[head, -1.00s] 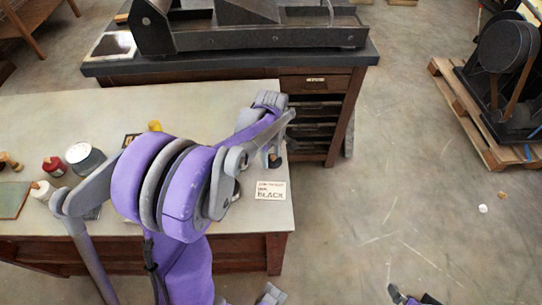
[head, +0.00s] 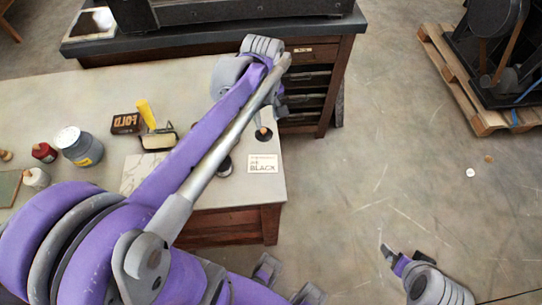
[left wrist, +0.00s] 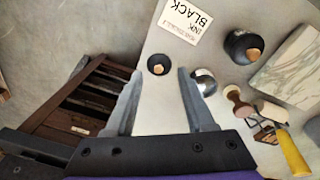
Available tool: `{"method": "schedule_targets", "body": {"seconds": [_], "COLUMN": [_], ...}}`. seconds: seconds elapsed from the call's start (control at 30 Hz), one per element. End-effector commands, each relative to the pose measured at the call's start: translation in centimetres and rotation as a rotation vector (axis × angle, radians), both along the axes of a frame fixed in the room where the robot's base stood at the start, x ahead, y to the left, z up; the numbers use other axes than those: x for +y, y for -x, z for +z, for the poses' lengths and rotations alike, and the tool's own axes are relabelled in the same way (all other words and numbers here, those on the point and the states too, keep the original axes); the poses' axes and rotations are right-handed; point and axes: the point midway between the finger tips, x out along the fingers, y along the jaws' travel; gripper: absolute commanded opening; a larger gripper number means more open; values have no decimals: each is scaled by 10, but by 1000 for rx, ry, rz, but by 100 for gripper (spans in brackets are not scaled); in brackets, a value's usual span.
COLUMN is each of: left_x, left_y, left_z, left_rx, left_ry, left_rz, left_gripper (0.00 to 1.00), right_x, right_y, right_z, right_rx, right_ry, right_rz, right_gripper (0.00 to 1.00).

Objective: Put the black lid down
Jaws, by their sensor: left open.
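The black lid (head: 263,134), a small dark disc with a tan knob, rests upright on the pale table near its right edge. It also shows in the left wrist view (left wrist: 157,64), just beyond and between the fingertips. My left gripper (left wrist: 160,74) is open, empty and apart from the lid. In the head view my left gripper (head: 277,108) is partly hidden by its own wrist, beyond the lid. A printed card reading "BLACK" (head: 262,164) lies in front of the lid. My right arm (head: 425,282) shows at the bottom; its fingers are unclear.
A dark round pot (left wrist: 238,44) with a tan knob stands close to the lid. A shiny round thing (left wrist: 204,80), a stone slab (left wrist: 290,70) and a yellow-handled tool (head: 150,120) are on the table (head: 232,192). A dark press (head: 230,12) stands on the cabinet behind.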

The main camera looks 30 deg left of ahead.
Motion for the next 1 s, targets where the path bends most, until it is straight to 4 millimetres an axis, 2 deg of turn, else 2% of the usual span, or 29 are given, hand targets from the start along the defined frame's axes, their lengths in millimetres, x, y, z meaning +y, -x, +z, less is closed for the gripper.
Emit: {"method": "schedule_targets", "body": {"seconds": [0.03,0.2,0.3,0.43,0.6,0.87,1.0], "left_x": [-18,-63,-82,-97,-104,-105,-105], "left_y": [16,63,87,109,120,120,117], "left_z": [-3,-19,-33,-48,-57,-58,-44], "left_rx": [-33,-160,-223,-281,-313,-315,-321], "left_ry": [-16,-107,-169,-238,-283,-287,-291], "left_rz": [-121,-568,-793,-1002,-1121,-1132,-1130], "left_gripper": [54,54,54,54,54,54,54], "right_x": [0,0,0,0,0,0,0], "right_y": [0,0,0,0,0,0,-4], "right_z": [0,0,0,0,0,0,14], "right_rx": [0,0,0,0,0,0,-7], "right_ry": [0,0,0,0,0,0,0], "right_rz": [0,0,0,0,0,0,0], "right_gripper": [98,98,98,98,98,98,98]}}
